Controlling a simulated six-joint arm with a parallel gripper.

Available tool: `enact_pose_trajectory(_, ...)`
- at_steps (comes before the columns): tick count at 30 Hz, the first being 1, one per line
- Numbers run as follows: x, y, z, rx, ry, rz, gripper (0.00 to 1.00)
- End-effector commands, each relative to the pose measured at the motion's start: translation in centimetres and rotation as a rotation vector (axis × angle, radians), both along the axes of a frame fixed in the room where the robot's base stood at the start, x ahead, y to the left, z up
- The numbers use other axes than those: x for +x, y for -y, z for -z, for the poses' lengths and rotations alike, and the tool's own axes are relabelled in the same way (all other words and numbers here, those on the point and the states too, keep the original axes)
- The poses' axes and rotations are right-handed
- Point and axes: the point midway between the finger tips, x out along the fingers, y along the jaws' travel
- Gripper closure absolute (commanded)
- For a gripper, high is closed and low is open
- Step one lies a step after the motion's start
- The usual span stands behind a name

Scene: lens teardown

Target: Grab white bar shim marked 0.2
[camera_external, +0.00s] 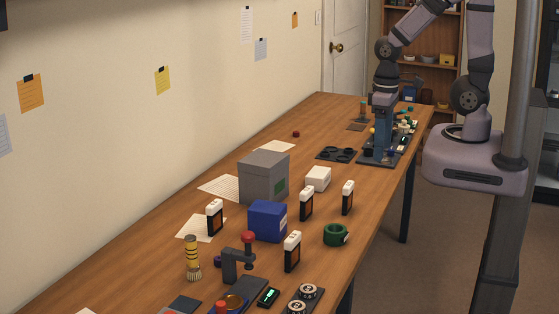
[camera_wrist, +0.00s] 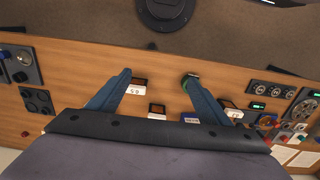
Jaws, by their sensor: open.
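Several upright bars with white tops and dark, orange-faced bodies stand on the wooden table: one at the left (camera_external: 215,217), one in front (camera_external: 292,251), one in the middle (camera_external: 306,203) and one at the right (camera_external: 347,197). Their marks are too small to read, so I cannot tell which is 0.2. The wrist view shows white-marked bars at left (camera_wrist: 136,90), centre (camera_wrist: 157,115) and right (camera_wrist: 232,114). My gripper (camera_external: 384,152) is over the far part of the table, apart from these bars. Its blue fingers (camera_wrist: 158,75) are spread and empty.
A grey box (camera_external: 264,175), blue box (camera_external: 267,221), white box (camera_external: 318,178) and green ring (camera_external: 336,235) stand near the bars. A red-knobbed device (camera_external: 240,262) and dial panels (camera_external: 304,297) are in front. A dark tray (camera_external: 337,154) lies near my gripper.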

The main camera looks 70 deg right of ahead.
Motion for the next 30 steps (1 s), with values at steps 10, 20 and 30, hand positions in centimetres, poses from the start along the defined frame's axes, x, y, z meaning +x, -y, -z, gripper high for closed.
enact_pose_trajectory(10,3.8,-0.8,3.5,0.015,0.111,0.012,0.28)
enact_pose_trajectory(20,11.9,-2.2,10.6,0.031,0.414,0.055,0.28)
enact_pose_trajectory(30,17.0,-2.3,15.1,0.015,0.73,0.089,0.28)
